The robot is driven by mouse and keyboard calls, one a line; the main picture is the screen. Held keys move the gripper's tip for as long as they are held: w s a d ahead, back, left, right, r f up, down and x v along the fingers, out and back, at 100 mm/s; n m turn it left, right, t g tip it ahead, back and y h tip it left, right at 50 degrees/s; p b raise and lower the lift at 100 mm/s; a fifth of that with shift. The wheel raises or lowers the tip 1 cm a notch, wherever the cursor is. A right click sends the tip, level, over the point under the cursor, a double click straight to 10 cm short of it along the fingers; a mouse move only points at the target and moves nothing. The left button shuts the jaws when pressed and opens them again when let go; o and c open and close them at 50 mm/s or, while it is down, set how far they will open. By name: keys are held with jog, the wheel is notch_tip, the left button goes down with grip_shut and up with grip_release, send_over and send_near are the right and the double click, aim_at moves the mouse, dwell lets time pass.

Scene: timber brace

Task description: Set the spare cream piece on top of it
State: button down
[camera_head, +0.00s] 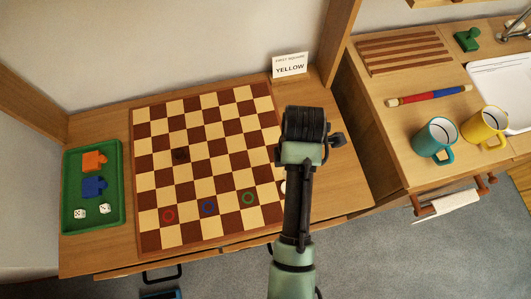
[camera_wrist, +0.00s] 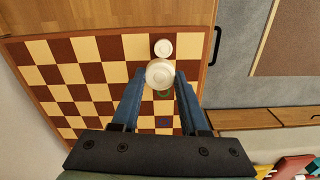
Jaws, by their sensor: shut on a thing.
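My gripper (camera_wrist: 160,76) is shut on a round cream piece (camera_wrist: 160,73), seen from above between the two blue fingers in the wrist view. The held piece looks larger than the other one, so it is nearer the camera. A second cream piece (camera_wrist: 162,48) stands on a dark square by the board's edge, just beyond the held piece in the wrist view. In the head view a sliver of a cream piece (camera_head: 284,187) shows left of my arm. My arm hides my fingers and the held piece there.
A green tray (camera_head: 93,187) with figures and dice lies left. A card (camera_head: 290,65) reads "YELLOW". Mugs (camera_head: 435,139) stand on the right-hand counter.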

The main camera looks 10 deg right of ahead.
jog(key=shift+s+f, duration=0.2)
jog(key=shift+s, duration=0.1)
notch_tip(320, 180, down, 6)
jog(key=shift+s+d+r+b, duration=0.1)
jog(key=shift+r+b, duration=0.15)
jog(key=shift+b, duration=0.1)
jog(key=shift+f+b, duration=0.3)
jog(key=shift+f, duration=1.75)
jog(key=shift+f, duration=0.2)
jog(key=shift+c, duration=2.1)
grip_release()
jog(key=shift+r, duration=0.15)
